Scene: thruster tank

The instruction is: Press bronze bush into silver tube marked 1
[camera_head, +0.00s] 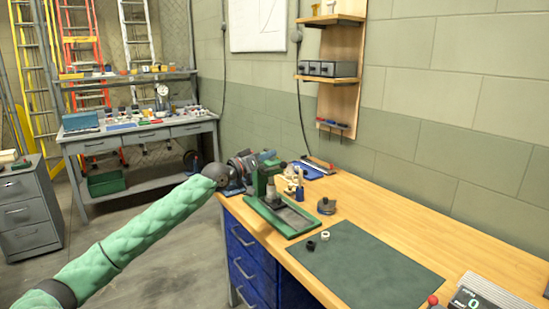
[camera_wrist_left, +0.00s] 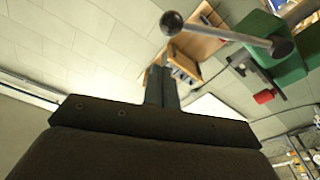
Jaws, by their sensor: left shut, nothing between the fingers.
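The green arbor press (camera_head: 264,185) stands on the bench's left part, and its head also shows in the left wrist view (camera_wrist_left: 262,45). Its lever ends in a black ball (camera_wrist_left: 171,23). My left gripper (camera_wrist_left: 161,72) is shut and empty, with the lever and ball beyond its fingertips, apart from them in the picture. In the head view my green-sleeved left arm reaches towards the press, and its fingers are hard to make out. A dark ring (camera_head: 311,245) and a pale ring (camera_head: 324,236) lie by the mat's far left edge. I cannot identify the bronze bush or the tube marked 1. My right gripper is not in view.
A dark green mat (camera_head: 375,275) covers the bench front and is mostly bare. A bench grinder (camera_head: 240,165) stands behind the press. A small dark object (camera_head: 326,206) sits right of it. A device with a display (camera_head: 474,301) is at front right. Bare wood (camera_head: 440,215) lies at right.

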